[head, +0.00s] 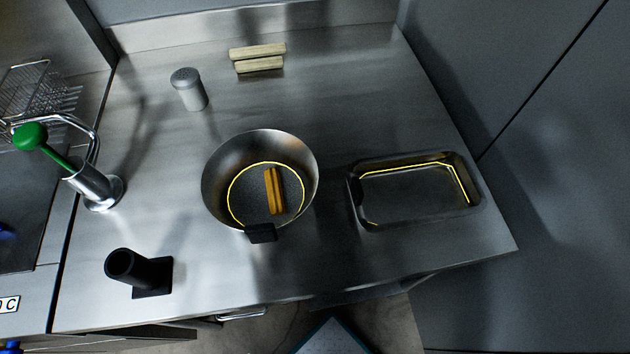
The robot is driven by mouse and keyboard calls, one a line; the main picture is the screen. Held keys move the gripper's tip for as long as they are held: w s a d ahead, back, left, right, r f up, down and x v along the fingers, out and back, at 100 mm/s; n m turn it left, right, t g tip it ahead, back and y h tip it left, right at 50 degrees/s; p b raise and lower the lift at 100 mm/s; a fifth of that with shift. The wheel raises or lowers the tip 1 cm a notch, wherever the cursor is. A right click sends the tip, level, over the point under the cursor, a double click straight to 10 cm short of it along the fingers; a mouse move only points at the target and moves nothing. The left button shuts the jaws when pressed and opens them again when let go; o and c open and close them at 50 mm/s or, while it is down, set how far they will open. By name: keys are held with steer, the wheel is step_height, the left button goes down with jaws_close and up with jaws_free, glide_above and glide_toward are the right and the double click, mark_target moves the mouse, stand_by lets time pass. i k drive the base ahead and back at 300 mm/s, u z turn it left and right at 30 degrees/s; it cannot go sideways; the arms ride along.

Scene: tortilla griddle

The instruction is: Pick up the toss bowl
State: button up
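The toss bowl (217,180) is a dark round metal bowl standing upright on the steel counter, near the middle of the head view. A yellow ring runs around its inner floor. An orange-brown bar-shaped piece (274,190) lies inside it, right of centre. A black tab or handle (262,233) sits at its front rim. My gripper is not in view.
A metal tray (415,196) with a yellow inner line stands right of the bowl. A grey shaker (189,89) and two pale bars (258,57) are behind. A black cylinder holder (138,272) stands front left. A metal canister (93,186) with a green-ended utensil is left.

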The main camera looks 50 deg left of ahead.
mark_target(234, 190)
steer(key=z, duration=0.05)
steer(key=k, duration=0.85)
steer(key=u, duration=1.9)
